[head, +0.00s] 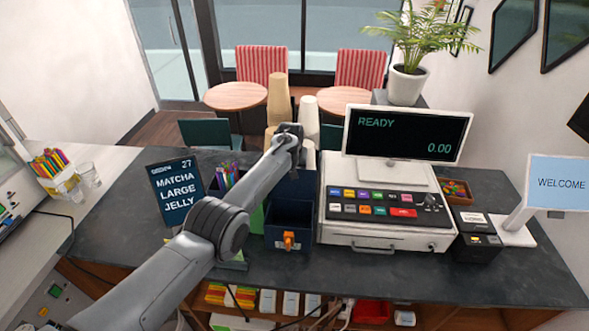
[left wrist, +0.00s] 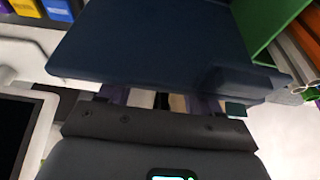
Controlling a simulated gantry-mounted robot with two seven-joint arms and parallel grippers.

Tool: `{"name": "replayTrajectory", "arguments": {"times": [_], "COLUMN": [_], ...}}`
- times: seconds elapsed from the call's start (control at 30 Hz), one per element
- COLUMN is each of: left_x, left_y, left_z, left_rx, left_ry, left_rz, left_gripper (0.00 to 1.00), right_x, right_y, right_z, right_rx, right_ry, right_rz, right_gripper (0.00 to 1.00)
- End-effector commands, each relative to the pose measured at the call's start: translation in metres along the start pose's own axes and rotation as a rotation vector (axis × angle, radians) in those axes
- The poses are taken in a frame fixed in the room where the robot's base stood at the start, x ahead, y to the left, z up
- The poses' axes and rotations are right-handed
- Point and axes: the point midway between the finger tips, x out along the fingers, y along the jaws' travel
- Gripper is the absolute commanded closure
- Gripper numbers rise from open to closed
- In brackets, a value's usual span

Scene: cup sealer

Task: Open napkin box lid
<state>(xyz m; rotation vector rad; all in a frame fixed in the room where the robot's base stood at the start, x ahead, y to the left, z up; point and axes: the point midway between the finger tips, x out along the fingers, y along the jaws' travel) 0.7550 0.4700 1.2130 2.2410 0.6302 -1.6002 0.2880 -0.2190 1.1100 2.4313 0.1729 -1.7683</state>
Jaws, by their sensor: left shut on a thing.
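The napkin box (head: 288,238) is dark blue with an orange piece on its front. It stands on the dark counter left of the cash register. A dark blue panel, which looks like its lid (head: 298,186), stands raised behind the box opening. My left gripper (head: 292,133) is above this panel, its fingers mostly hidden by my own wrist. In the left wrist view the blue lid (left wrist: 150,45) fills the upper middle, right at the fingers (left wrist: 162,100), which are shut on its edge. The exact contact is hidden. My right gripper is not in view.
The cash register (head: 385,215) and its screen (head: 405,135) stand close on the right. Stacked cups (head: 279,98) stand behind my gripper.

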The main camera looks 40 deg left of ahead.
Motion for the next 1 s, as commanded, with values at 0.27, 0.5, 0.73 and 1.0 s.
{"name": "replayTrajectory", "arguments": {"times": [0.27, 0.5, 0.73, 1.0], "left_x": [0.006, 0.004, 0.002, -0.011], "left_y": [-0.001, -0.001, 0.0, 0.0], "left_z": [0.004, 0.003, 0.002, 0.0], "left_rx": [0.001, 0.001, 0.0, 0.0], "left_ry": [-0.008, -0.006, -0.005, -0.003], "left_rz": [-0.004, -0.003, -0.002, -0.003], "left_gripper": [0.91, 0.15, 0.15, 0.15], "right_x": [0.001, 0.001, 0.0, -0.009], "right_y": [0.0, -0.001, -0.002, -0.002], "right_z": [0.0, 0.0, -0.001, -0.004], "right_rx": [0.0, 0.003, 0.008, 0.009], "right_ry": [0.0, 0.001, 0.002, 0.002], "right_rz": [0.0, -0.002, -0.006, -0.007], "right_gripper": [0.57, 0.57, 0.57, 0.57]}}
